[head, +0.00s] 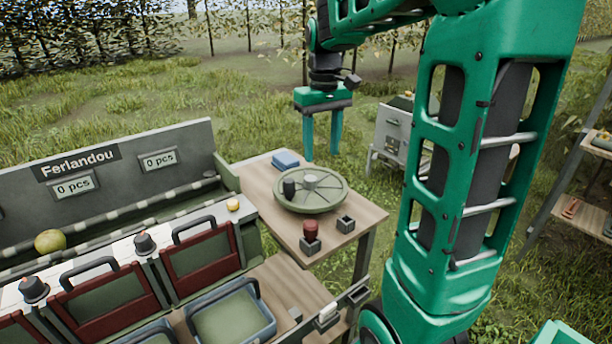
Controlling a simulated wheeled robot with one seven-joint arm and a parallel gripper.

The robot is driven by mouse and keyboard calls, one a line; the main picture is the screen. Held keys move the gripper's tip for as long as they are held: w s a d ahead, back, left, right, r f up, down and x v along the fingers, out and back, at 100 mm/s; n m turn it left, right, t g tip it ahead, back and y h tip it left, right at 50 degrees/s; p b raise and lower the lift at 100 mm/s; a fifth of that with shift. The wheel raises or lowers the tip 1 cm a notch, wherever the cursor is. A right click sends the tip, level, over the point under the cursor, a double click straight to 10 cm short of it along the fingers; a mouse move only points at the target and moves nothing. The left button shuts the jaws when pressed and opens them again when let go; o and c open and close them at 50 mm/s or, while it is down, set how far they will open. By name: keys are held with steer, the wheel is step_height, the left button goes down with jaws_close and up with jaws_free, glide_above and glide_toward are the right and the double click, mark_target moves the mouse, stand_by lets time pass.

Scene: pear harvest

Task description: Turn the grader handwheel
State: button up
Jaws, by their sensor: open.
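The handwheel (322,204) is a round, grey-green disc lying flat on the wooden side table at the right end of the grader (117,149). A dark upright knob (289,188) stands near its left rim, and a lighter hub sits in its middle. My gripper (322,154) hangs behind and above the far side of the table with its two green fingers pointing down. The fingers are apart with nothing between them. The gripper looks clear of the wheel. My green arm crosses the right of the view.
A pear (49,241) lies in the grader's channel. A grey cabinet (393,132) stands behind. A shelf (573,205) is at the right.

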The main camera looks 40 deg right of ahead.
steer(key=n, duration=0.1)
glide_toward(310, 178)
step_height(310, 178, down, 9)
steer(key=shift+r, duration=0.2)
stand_by(0.3)
steer(key=shift+c, duration=0.7)
